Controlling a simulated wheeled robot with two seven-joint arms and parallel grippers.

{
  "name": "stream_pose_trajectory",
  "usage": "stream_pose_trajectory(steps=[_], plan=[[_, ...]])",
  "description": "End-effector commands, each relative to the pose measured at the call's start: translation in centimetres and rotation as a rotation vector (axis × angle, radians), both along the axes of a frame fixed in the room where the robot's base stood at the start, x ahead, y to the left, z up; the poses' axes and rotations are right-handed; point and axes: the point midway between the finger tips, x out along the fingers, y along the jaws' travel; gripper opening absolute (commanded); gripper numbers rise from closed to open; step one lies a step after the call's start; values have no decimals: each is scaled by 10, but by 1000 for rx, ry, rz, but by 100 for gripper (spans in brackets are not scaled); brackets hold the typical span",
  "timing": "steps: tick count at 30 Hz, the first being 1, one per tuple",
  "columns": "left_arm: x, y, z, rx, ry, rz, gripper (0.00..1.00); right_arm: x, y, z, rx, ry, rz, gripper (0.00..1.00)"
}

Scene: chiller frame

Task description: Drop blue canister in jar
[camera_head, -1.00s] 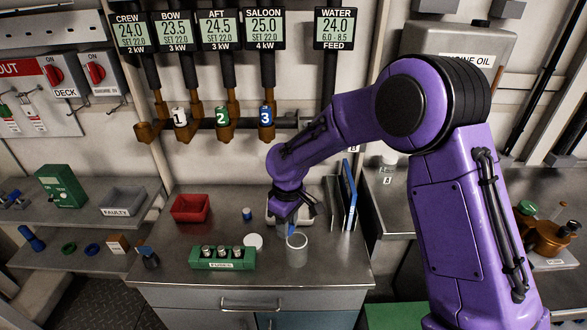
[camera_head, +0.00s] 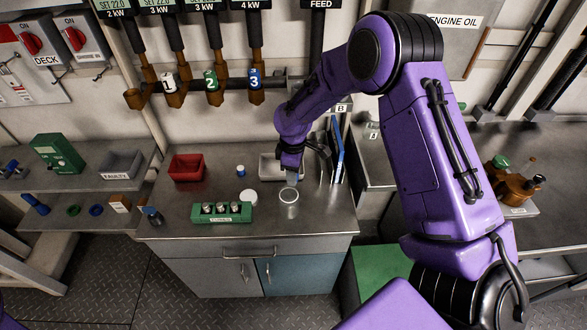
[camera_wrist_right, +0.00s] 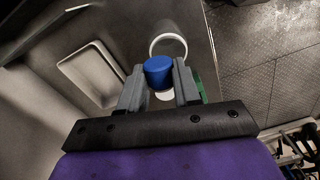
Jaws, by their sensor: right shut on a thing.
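A grey, open-topped jar (camera_head: 289,209) stands on the steel counter near its front edge. In the right wrist view its white rim (camera_wrist_right: 168,37) shows just beyond the fingers. My right gripper (camera_wrist_right: 158,88) is shut on the blue canister (camera_wrist_right: 158,68), which sits between its two fingers and covers part of the jar opening from that camera. In the head view my right gripper (camera_head: 290,172) is just behind and above the jar's rim. Whether the canister is over the opening I cannot tell. My left gripper is not in view.
A white disc (camera_head: 249,197) and a green rack (camera_head: 221,214) with several cylinders are left of the jar. A small blue-topped canister (camera_head: 241,171), a red bin (camera_head: 187,168) and a grey tray (camera_head: 268,166) are behind. Upright blue-edged plates (camera_head: 338,153) stand to the right.

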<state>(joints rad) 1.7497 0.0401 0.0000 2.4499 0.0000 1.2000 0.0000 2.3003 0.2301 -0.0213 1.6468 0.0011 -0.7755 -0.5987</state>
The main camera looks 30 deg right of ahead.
Motion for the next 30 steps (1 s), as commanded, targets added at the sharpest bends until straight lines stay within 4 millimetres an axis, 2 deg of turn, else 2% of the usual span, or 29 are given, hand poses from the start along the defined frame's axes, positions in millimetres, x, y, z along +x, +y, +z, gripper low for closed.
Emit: stream_pose_trajectory(steps=[3, 4, 6, 17, 20, 27, 30], plan=[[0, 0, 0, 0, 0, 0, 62, 0, 0, 0, 0, 0, 0, 4], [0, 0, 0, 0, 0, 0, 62, 0, 0, 0, 0, 0, 0, 39], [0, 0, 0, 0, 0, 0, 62, 0, 0, 0, 0, 0, 0, 62], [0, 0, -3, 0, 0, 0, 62, 0, 0, 6, 1, -1, -1, 62], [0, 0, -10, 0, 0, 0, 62, 2, 0, 23, 1, -6, -1, 62], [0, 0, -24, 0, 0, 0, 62, 2, -2, 79, 0, -4, 0, 62], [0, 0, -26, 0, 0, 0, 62, 2, -2, 95, 1, -2, 0, 62]])
